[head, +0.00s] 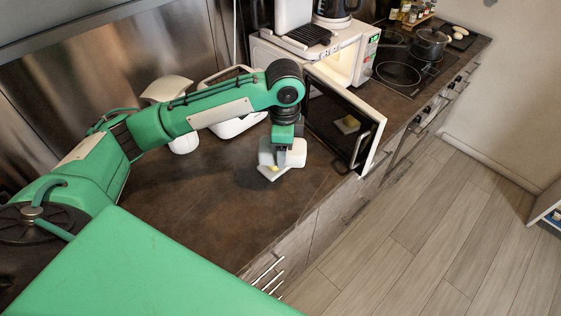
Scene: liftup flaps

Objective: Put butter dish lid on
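My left arm reaches in from the left, and my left gripper (283,155) points down over the counter, just in front of the open microwave door. Directly beneath it is a small white butter dish (271,176) with a bit of yellow butter (274,168) showing. The pale shapes at the gripper's end hide much of the dish. I cannot make out the lid apart from them, nor whether the fingers are open or closed. The butter and dish also appear as a reflection in the microwave door. My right gripper is not in view.
The white microwave (345,55) stands open, its dark door (335,115) swung over the counter to the right of my gripper. White containers (232,127) stand behind my forearm. The counter (215,205) in front is clear. A stove with a pot (430,45) lies farther right.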

